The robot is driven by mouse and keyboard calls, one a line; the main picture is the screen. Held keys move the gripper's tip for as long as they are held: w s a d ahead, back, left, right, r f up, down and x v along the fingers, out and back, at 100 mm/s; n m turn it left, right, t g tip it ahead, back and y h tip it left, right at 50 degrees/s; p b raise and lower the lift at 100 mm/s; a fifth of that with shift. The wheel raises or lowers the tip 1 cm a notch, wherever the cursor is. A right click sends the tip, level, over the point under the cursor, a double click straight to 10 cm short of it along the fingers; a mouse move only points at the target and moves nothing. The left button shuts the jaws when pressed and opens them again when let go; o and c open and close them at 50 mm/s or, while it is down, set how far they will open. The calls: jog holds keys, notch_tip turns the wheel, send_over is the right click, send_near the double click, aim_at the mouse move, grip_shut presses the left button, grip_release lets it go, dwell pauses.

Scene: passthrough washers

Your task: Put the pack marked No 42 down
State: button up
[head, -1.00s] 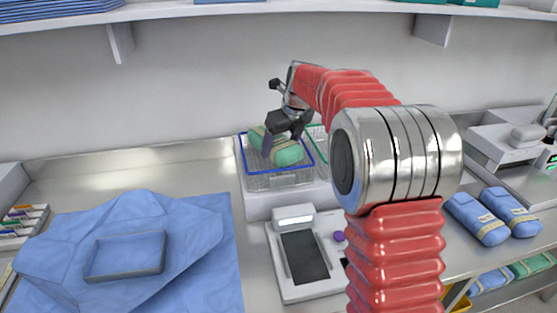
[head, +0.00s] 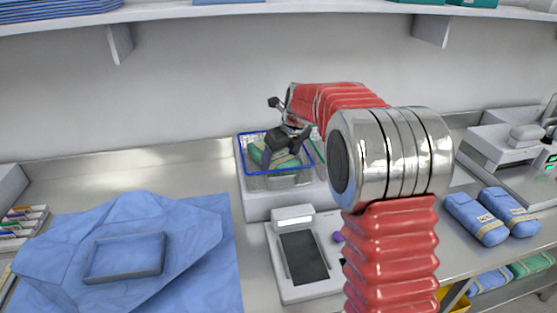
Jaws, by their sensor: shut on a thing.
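A green pack (head: 284,161) with pale tape bands sits low inside the blue-rimmed wire basket (head: 246,158) at the back middle of the counter. Its marking cannot be read from here. My gripper (head: 276,158) reaches down into the basket from above and is shut on the green pack. The gripper's body hides part of the pack, and I cannot tell whether the pack touches the basket floor.
A scanner-like device (head: 302,258) stands in front of the basket. A grey tray frame (head: 124,257) lies on blue cloth (head: 200,225) at left. Two blue packs (head: 476,218) lie at right. A green-rimmed basket stands behind my arm. A shelf (head: 300,10) runs overhead.

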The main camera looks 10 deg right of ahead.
jog(key=o, duration=1.4)
jog(key=shift+r, duration=0.1)
jog(key=v, duration=1)
jog(key=shift+s+d+r, duration=0.1)
jog(key=shift+r, duration=0.25)
jog(key=shift+s+r, duration=0.25)
jog(key=shift+r, duration=0.25)
